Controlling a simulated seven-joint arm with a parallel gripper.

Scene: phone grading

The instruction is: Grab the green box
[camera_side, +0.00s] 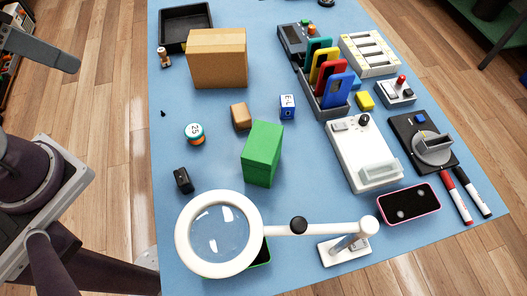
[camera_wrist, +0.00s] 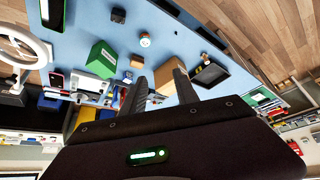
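The green box (camera_side: 262,153) stands upright on the blue mat (camera_side: 215,112), near the middle in the side view. It also shows at the upper left of the wrist view (camera_wrist: 101,57). My gripper (camera_wrist: 162,82) shows in the wrist view with its two dark fingers apart and nothing between them. It is away from the green box, which appears left of the fingers and apart from them. The gripper's fingertips cannot be clearly made out in the side view.
A small brown box (camera_side: 241,117) and a blue-white cube (camera_side: 288,106) stand close behind the green box. A magnifier lamp (camera_side: 298,226) is in front of it, and a white device (camera_side: 361,155) is to its right. A large cardboard box (camera_side: 217,60) stands farther back. Mat left of the green box is mostly open.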

